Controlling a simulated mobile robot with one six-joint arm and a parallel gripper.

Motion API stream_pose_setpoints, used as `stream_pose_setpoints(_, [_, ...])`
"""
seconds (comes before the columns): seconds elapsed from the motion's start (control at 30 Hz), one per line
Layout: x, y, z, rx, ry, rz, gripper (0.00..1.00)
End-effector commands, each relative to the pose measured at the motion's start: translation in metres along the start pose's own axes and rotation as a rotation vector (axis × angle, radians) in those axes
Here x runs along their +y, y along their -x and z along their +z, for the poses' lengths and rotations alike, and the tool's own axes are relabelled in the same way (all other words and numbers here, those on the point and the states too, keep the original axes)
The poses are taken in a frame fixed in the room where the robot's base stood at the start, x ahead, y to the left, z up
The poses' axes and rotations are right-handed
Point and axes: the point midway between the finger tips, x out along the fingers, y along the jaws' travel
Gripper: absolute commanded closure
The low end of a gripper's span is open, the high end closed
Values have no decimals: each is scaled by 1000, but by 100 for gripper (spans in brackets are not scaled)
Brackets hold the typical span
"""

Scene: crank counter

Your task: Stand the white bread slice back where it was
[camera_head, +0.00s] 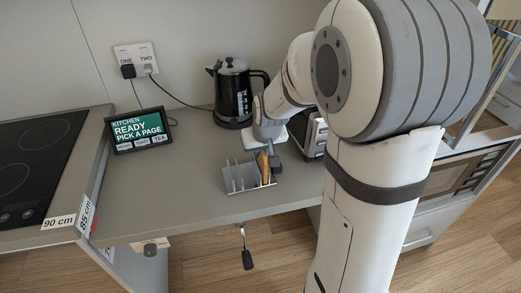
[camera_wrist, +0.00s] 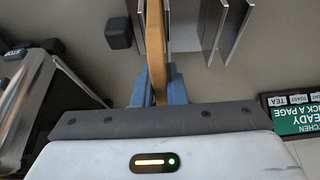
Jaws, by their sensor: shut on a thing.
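My gripper (camera_wrist: 158,88) has blue fingers closed on both sides of a bread slice (camera_wrist: 155,40), seen edge-on with a tan crust. In the head view the slice (camera_head: 264,166) stands upright at the right side of a grey metal rack (camera_head: 240,188) with thin upright dividers. The rack's dividers (camera_wrist: 211,28) show just right of the slice in the wrist view. My gripper is over the rack's right end. Its fingertips are hidden in the head view. I cannot tell whether the slice touches the rack floor.
A toaster (camera_head: 314,137) stands right of the rack, behind my arm. A small dark block (camera_wrist: 118,33) sits beside the rack. A kettle (camera_head: 231,92) and a tablet screen (camera_head: 141,129) stand farther back. A crank (camera_head: 246,258) hangs below the counter's front edge. The counter left of the rack is clear.

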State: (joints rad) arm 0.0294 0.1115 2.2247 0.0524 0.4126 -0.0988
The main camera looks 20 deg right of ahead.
Motion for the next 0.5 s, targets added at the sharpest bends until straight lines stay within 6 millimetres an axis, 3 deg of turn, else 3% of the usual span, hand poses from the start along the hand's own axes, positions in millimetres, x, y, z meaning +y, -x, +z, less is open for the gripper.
stream_pose_setpoints(0.17, [0,0,0,0,0,0,100])
stream_pose_setpoints(0.2, [0,-1,0,0,0,0,86])
stream_pose_setpoints(0.5, [1,0,0,0,-1,0,63])
